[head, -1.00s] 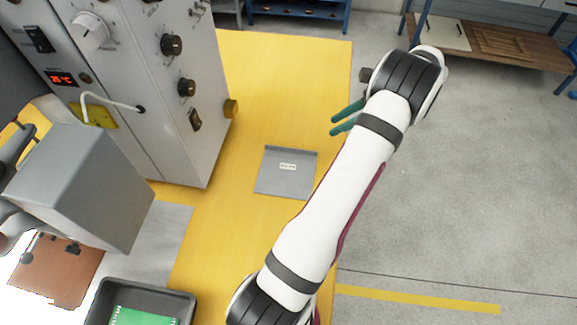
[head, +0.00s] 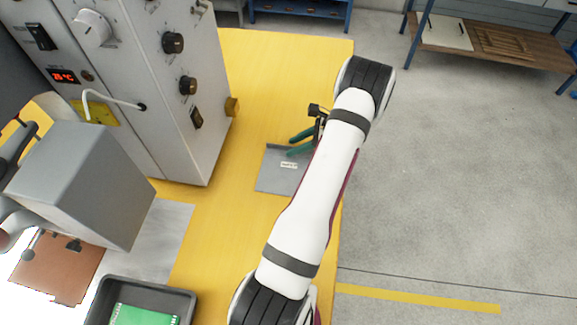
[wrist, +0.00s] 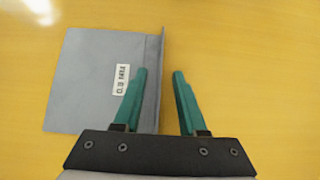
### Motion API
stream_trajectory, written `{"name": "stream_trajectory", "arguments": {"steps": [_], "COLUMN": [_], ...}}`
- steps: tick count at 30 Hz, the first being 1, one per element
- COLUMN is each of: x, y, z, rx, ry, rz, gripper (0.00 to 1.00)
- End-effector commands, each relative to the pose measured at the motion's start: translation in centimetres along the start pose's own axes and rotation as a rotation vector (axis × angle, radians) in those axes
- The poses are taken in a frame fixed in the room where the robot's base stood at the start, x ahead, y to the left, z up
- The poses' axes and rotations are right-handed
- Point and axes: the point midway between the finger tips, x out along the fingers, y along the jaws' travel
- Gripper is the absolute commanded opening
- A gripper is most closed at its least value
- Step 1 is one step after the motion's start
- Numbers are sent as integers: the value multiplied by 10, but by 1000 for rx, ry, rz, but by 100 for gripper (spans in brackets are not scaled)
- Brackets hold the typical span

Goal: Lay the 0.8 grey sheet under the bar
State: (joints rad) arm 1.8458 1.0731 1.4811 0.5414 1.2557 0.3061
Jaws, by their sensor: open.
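A grey sheet (head: 274,178) with a small white label lies on the yellow table. In the wrist view the sheet (wrist: 85,85) has a narrow upturned lip along its right edge. The label print is too blurred to read surely. My gripper (head: 291,146) is open above the sheet's far right part. In the wrist view the green fingers of my gripper (wrist: 159,72) lie either side of the lip, apart from each other, with nothing held. Their height over the table is hard to tell. I cannot make out the bar surely.
A grey control cabinet (head: 165,120) with knobs stands at the left. A large grey block (head: 85,185) overhangs the table's left side. The yellow table (head: 235,230) is clear around the grey sheet.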

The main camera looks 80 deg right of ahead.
Motion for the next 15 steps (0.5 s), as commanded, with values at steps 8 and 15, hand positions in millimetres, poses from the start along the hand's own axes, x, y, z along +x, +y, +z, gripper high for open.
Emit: {"name": "stream_trajectory", "arguments": {"steps": [8,15], "x": [-1,-1], "y": [0,0], "z": [0,0], "rx": [0,0], "ry": [0,0], "rz": [0,0], "gripper": [0,0]}}
